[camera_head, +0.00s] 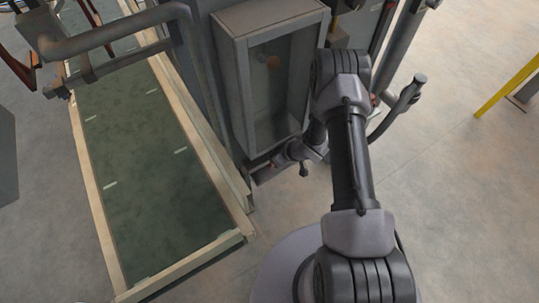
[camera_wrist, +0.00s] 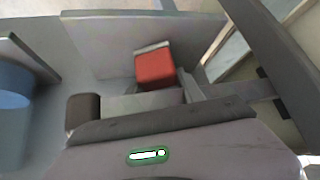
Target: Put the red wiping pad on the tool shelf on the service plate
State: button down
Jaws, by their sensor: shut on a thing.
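The red wiping pad (camera_wrist: 155,70) shows in the wrist view just beyond my gripper (camera_wrist: 150,102), with a thin pale edge along its far side. My gripper is shut on it; the jaw tips are partly hidden behind the pad and the gripper body. In the head view my wrist (camera_head: 308,148) is low beside the lower right corner of a grey cabinet, and I cannot make out the pad there. A flat grey panel (camera_wrist: 95,45) lies behind the pad in the wrist view; I cannot tell whether it is the service plate. The tool shelf is not clearly identifiable.
The grey cabinet (camera_head: 241,95) with a see-through front stands close to my arm. A green conveyor belt (camera_head: 150,170) with pale side rails runs at left. A blue cylinder (camera_wrist: 14,105) is at left in the wrist view. Open floor (camera_head: 450,200) lies at right, with a yellow rail (camera_head: 507,83).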

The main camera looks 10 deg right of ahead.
jog(key=shift+f, duration=0.2)
jog(key=c, duration=0.7)
grip_release()
jog(key=shift+r, duration=0.15)
jog(key=shift+s+r+p, duration=0.1)
jog(key=shift+r+p, duration=0.2)
jog(key=s+d+p, duration=0.1)
jog(key=s+d, duration=0.1)
jog(key=s, duration=0.1)
jog(key=s+d, duration=0.3)
jog(key=s+d+p, duration=0.1)
jog(key=s+d, duration=0.2)
jog(key=shift+s+d+r+p, duration=0.1)
jog(key=shift+s+r+p, duration=0.1)
jog(key=shift+s+p, duration=0.15)
jog(key=shift+w, duration=0.1)
